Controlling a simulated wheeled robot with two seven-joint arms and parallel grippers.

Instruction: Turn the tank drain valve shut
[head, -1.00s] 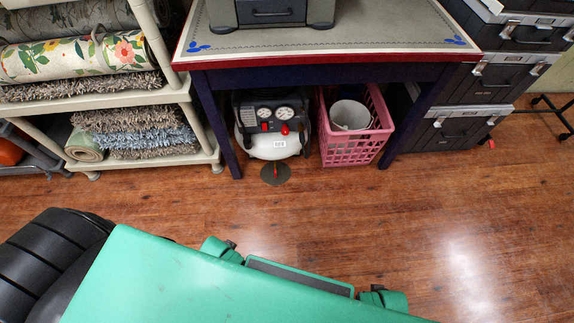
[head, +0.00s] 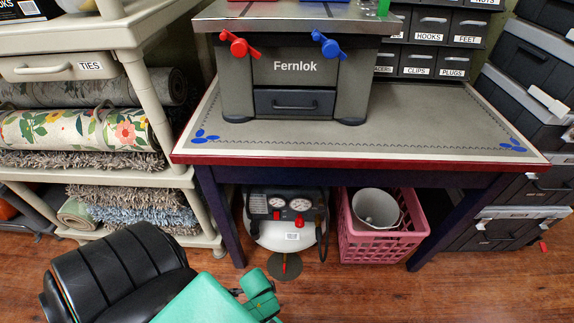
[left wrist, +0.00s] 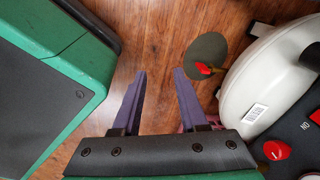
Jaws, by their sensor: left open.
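A white air compressor (head: 285,232) with a dark panel and two gauges stands under the workbench. Its drain valve has a small red lever (head: 285,265) below the tank, over a dark round disc (head: 285,272). In the left wrist view, the red lever (left wrist: 204,69) shows against the disc (left wrist: 206,48), beside the white tank (left wrist: 262,80). My left gripper (left wrist: 159,75) is open and empty, its purple fingers pointing up in that picture. The lever is just right of the right fingertip and apart from it. My right gripper is not in view.
A pink basket (head: 380,250) holding a white bucket (head: 375,208) stands right of the compressor. The workbench (head: 420,115) is overhead, with its left leg (head: 220,215) beside the compressor. A shelf with rolled rugs (head: 80,128) is at left.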

